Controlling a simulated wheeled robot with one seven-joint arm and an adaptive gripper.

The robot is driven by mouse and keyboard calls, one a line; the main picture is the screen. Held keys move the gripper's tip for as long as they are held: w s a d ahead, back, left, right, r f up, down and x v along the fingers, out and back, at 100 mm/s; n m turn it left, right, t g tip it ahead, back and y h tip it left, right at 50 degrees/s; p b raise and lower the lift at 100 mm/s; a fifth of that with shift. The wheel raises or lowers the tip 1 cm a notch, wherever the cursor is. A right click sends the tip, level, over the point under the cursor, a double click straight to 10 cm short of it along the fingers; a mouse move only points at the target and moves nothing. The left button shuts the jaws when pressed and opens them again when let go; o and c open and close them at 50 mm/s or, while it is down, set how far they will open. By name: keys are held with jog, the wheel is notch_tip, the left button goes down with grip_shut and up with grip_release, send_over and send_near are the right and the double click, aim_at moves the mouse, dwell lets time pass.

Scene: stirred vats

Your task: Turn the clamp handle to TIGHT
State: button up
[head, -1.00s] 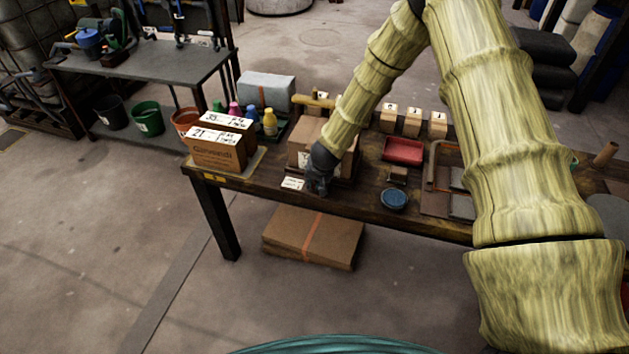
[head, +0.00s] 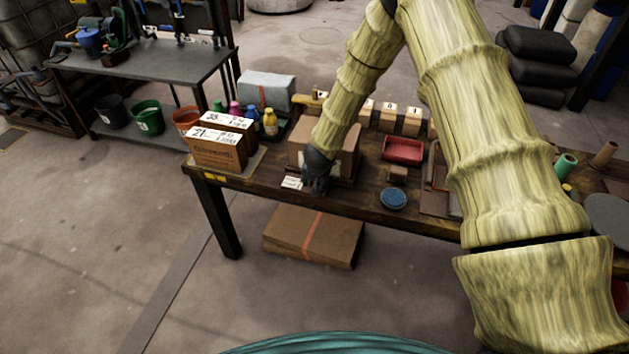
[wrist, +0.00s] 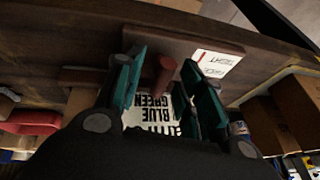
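The clamp handle (wrist: 165,72) shows in the wrist view as a short reddish-brown peg. My gripper (wrist: 160,88) is open, with its teal fingers apart on either side of the peg. Gaps show beside the peg, and I cannot tell whether either finger touches it. A white card (wrist: 215,62) with a red line and small lettering lies to its right; the wording is hard to read. In the head view my gripper (head: 316,182) is low at the table's front edge, beside the white card (head: 291,183), and hides the handle.
A cardboard box (head: 350,152) stands right behind my gripper; its label (wrist: 150,112) shows in the wrist view. Labelled boxes (head: 217,150) stand to the left. A red tray (head: 403,149) and a blue round dish (head: 394,198) are to the right.

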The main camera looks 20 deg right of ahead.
jog(key=shift+a+r, duration=0.1)
jog(key=shift+r, duration=0.05)
jog(key=v, duration=1.1)
jog(key=shift+r, duration=0.3)
jog(key=shift+s, duration=0.15)
jog(key=s+d+f+n+g, duration=0.1)
jog(key=s+d+f+n, duration=0.1)
jog(key=s+f, duration=0.85)
jog(key=s+f+n+g, duration=0.2)
jog(key=s+f, duration=0.3)
jog(key=s, duration=1.1)
jog(key=s+a+f+n+g+b, duration=0.1)
jog(key=s+f, duration=0.4)
jog(key=s, duration=1.2)
jog(key=shift+a+f+n+g+y, duration=0.2)
jog(key=shift+f+n+g+y, duration=0.25)
jog(key=shift+n, duration=0.55)
jog(key=shift+r, duration=0.1)
